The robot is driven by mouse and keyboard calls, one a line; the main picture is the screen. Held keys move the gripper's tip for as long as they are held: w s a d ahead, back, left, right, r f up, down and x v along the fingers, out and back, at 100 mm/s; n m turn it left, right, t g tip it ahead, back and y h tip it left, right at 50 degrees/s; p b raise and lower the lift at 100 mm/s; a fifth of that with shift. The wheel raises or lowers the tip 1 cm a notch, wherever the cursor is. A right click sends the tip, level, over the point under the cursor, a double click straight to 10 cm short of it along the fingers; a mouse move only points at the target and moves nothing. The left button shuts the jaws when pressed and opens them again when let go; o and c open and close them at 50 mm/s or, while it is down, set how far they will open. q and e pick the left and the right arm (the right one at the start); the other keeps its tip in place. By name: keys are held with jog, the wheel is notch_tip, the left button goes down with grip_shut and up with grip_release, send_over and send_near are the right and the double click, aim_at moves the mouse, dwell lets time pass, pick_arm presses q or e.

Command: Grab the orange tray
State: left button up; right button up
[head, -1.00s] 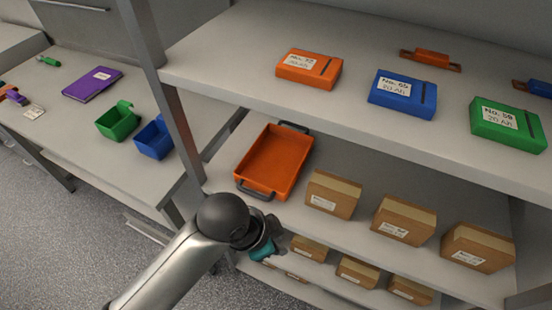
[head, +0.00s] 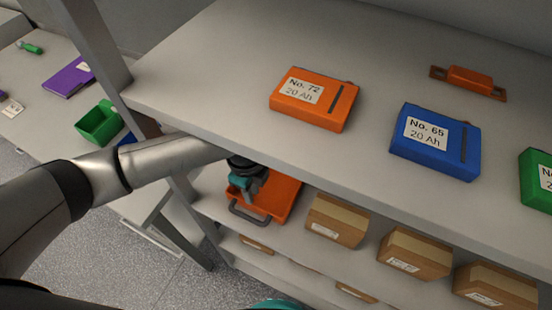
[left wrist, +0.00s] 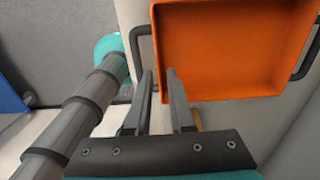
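The orange tray (head: 284,196) sits on the middle shelf under the upper board, partly hidden by my left gripper and the shelf edge. Its dark near handle (head: 250,214) sticks out toward the shelf front. My left gripper (head: 247,185) is over the tray's near end. In the left wrist view the tray (left wrist: 230,50) fills the upper right, with one handle (left wrist: 134,60) at its left side and another at its right. My right gripper is not in view.
The upper shelf (head: 225,70) lies just above my left forearm and bears an orange battery (head: 313,98), a blue battery (head: 435,141) and a green one. Cardboard boxes (head: 337,220) stand right of the tray. A shelf post (head: 95,45) stands at the left.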

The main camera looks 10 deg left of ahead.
aim_at(252, 206)
pick_arm(q)
notch_tip(252, 206, down, 2)
jog(key=shift+f, duration=0.2)
jog(key=shift+s+f, duration=0.15)
jog(key=shift+f, duration=0.2)
jog(key=f, duration=0.3)
jog(key=shift+a+f, duration=0.2)
jog(key=shift+f, duration=0.45)
grip_shut()
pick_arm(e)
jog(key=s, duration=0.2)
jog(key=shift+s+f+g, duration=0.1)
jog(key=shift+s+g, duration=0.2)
pick_arm(q)
jog(key=shift+r, duration=0.1)
